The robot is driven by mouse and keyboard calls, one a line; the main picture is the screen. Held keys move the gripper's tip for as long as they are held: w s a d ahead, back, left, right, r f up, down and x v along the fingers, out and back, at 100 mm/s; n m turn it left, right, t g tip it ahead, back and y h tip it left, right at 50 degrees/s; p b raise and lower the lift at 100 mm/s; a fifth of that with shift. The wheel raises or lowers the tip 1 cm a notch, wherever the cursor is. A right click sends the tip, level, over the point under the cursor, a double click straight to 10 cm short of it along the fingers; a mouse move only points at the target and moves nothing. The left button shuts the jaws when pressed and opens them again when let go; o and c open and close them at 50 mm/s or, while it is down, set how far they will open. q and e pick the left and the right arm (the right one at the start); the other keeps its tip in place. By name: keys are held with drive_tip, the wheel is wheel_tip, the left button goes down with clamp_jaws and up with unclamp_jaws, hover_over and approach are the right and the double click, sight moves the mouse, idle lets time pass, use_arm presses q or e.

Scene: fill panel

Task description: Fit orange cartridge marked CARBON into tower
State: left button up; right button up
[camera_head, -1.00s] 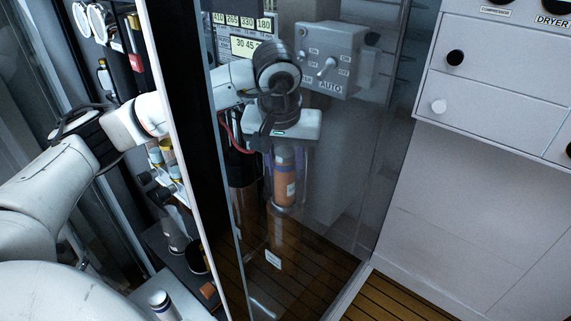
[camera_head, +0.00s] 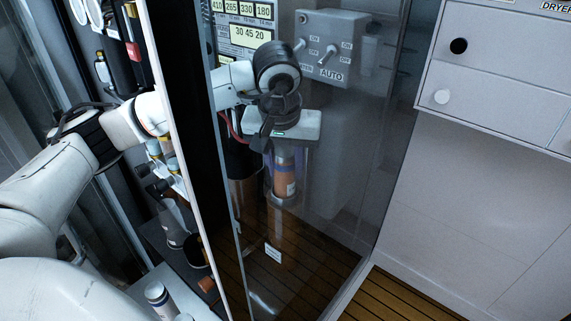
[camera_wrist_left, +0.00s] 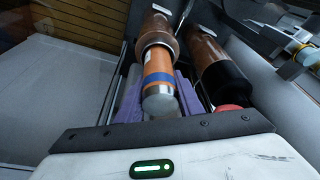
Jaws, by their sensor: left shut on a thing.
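My left gripper (camera_head: 284,160) shows through a clear pane in the head view. It is shut on the orange cartridge (camera_head: 284,178), which has a blue band and hangs roughly upright below the gripper. The left wrist view shows the cartridge (camera_wrist_left: 158,68) with its silver end towards me, between purple fingers (camera_wrist_left: 128,103). Its far end meets the grey rim of a copper-brown tower (camera_wrist_left: 157,27), in line with it. I cannot tell how deep it sits. The CARBON marking is not readable. My right gripper is not in view.
A second brown tower with a black end (camera_wrist_left: 215,68) stands close beside. The clear pane (camera_head: 345,190) and its dark frame (camera_head: 190,120) stand before my arm. A grey switch box (camera_head: 330,45) is behind the gripper. White-capped cylinders (camera_head: 157,294) stand at lower left.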

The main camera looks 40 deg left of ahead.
use_arm(q)
drive_tip(key=shift+f, duration=0.35)
drive_tip(key=shift+f+b, duration=0.85)
drive_tip(key=shift+b, duration=0.05)
drive_tip(key=o, duration=1.3)
wheel_tip(320, 180, up, 10)
